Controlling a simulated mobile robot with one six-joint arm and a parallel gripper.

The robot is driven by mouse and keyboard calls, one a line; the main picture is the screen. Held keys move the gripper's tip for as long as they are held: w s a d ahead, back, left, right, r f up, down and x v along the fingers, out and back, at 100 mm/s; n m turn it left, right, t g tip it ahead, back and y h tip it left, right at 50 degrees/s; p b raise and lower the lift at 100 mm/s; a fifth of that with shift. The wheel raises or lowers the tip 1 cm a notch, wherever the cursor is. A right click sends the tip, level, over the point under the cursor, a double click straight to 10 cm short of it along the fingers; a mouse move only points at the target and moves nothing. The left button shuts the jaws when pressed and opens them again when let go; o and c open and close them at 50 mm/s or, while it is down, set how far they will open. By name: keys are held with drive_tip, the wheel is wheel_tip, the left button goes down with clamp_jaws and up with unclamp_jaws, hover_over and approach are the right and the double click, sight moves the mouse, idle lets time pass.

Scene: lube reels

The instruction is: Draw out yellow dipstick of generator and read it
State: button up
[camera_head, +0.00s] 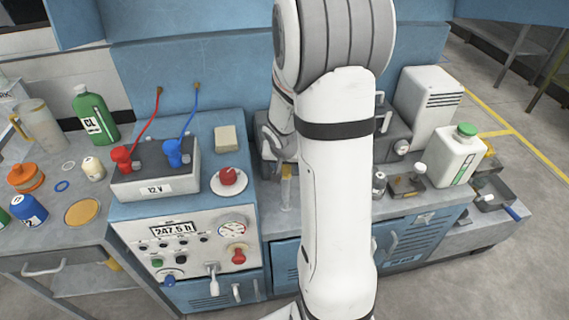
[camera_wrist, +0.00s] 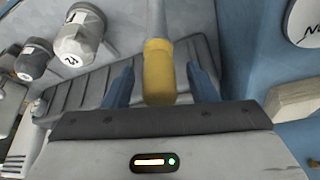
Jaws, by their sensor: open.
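The yellow dipstick handle (camera_wrist: 159,75) stands between the two blue fingers of my gripper (camera_wrist: 162,84) in the wrist view, with a gap on each side. My gripper is open around it. A paler stem shows above the yellow part in that view. In the head view, a small yellow upright piece, likely the dipstick (camera_head: 287,172), shows just left of my arm. The generator (camera_head: 408,125) is largely hidden behind my arm, and my gripper's fingers cannot be made out there.
A 12 V battery (camera_head: 155,185) with red and blue clamps sits on the blue cabinet at left, above a gauge panel (camera_head: 190,243). A white jug (camera_head: 455,155) with a green cap stands at right. White-capped containers (camera_wrist: 80,35) appear upper left in the wrist view.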

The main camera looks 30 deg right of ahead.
drive_tip(key=c, duration=1.1)
drive_tip(key=shift+o, duration=0.2)
wheel_tip(320, 180, up, 18)
drive_tip(key=p, duration=1.3)
drive_tip(key=shift+p, duration=0.3)
